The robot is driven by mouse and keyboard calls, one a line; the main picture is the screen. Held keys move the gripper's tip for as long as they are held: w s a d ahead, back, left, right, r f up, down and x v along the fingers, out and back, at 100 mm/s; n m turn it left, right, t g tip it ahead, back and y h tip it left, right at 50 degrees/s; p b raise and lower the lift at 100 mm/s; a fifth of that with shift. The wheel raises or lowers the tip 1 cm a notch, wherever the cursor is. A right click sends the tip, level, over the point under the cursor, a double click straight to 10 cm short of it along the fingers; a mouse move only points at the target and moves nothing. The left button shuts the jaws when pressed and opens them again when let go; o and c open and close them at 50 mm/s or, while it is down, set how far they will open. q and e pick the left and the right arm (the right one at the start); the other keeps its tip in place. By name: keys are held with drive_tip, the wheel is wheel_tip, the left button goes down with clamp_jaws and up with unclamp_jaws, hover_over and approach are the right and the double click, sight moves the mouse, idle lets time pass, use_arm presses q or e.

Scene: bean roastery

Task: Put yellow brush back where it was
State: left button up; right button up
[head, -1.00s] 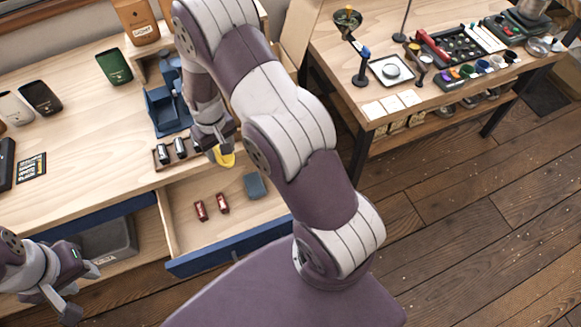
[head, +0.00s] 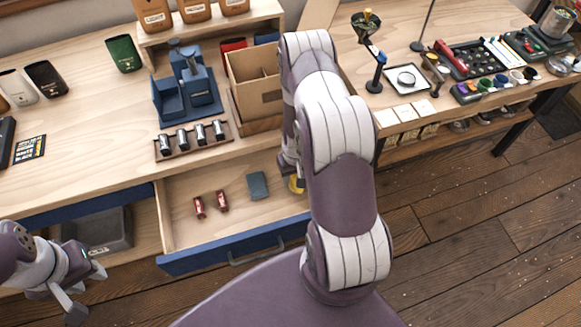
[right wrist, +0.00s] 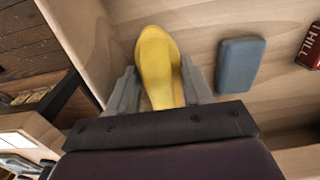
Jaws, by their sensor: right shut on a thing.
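The yellow brush (right wrist: 158,55) is held between the fingers of my right gripper (right wrist: 160,88) in the right wrist view. In the head view a small part of the yellow brush (head: 296,186) shows beside my right arm, at the right end of the open drawer (head: 235,212); most of that gripper is hidden by the arm. In the right wrist view the brush is near the drawer's side wall; I cannot tell if it touches the drawer floor. My left gripper (head: 88,290) is open and empty at the lower left, in front of the counter.
In the drawer lie a blue-grey block (head: 257,185) and two small red items (head: 210,204). Above it on the counter are a rack of metal cylinders (head: 194,140), a blue device (head: 187,95) and a cardboard box (head: 255,85). The drawer's left part has free room.

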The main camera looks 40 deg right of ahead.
drive_tip(key=shift+f, duration=0.3)
drive_tip(key=w, duration=0.1)
drive_tip(key=w+p, duration=0.1)
drive_tip(key=w+d, duration=0.1)
drive_tip(key=shift+w+f+p, duration=0.25)
drive_tip(key=shift+w+p, duration=0.1)
drive_tip(key=shift+w+d+f, duration=0.1)
drive_tip(key=shift+f, duration=0.35)
drive_tip(key=shift+f+b, duration=0.2)
drive_tip(key=shift+b, duration=0.1)
drive_tip(key=o, duration=1)
drive_tip(key=shift+r, duration=0.1)
